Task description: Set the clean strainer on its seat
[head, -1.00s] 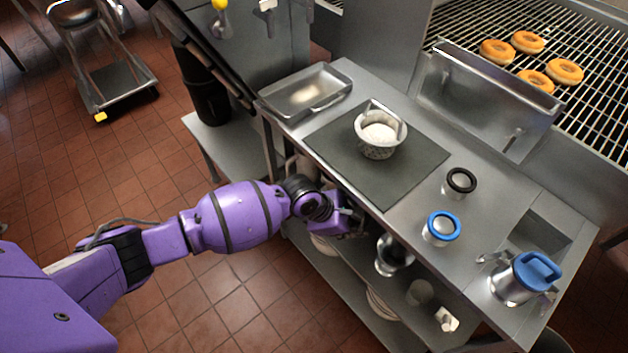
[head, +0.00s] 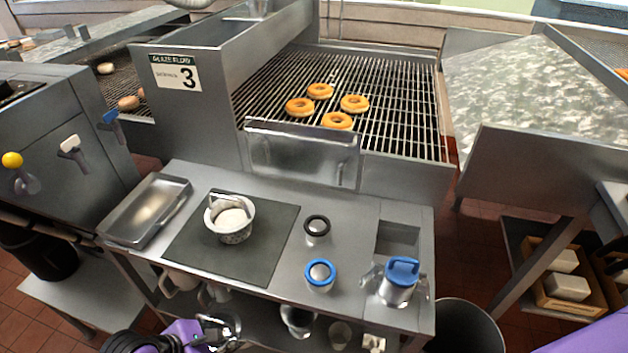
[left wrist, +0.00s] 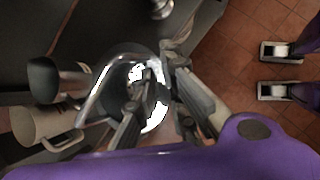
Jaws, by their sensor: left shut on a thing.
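My left gripper (head: 208,333) is at the bottom of the head view, low in front of the steel table. It is shut on a shiny round metal thing (head: 228,326), partly cut off there; in the left wrist view the fingers (left wrist: 152,92) close on its rim (left wrist: 98,92). I cannot tell whether it is the clean strainer. On the table, a perforated metal basket (head: 232,238) with white contents stands on a dark mat (head: 262,258). A black-rimmed cup (head: 317,228) and a blue-rimmed cup (head: 320,274) stand to its right. My right gripper is not in view.
A blue-lidded metal jug (head: 401,283) stands at the table's right, before a sunken well (head: 397,238). An empty steel tray (head: 146,211) is at the left. Mugs (left wrist: 45,127) and a metal container (head: 297,320) stand below. Doughnuts (head: 338,121) lie on the rack behind.

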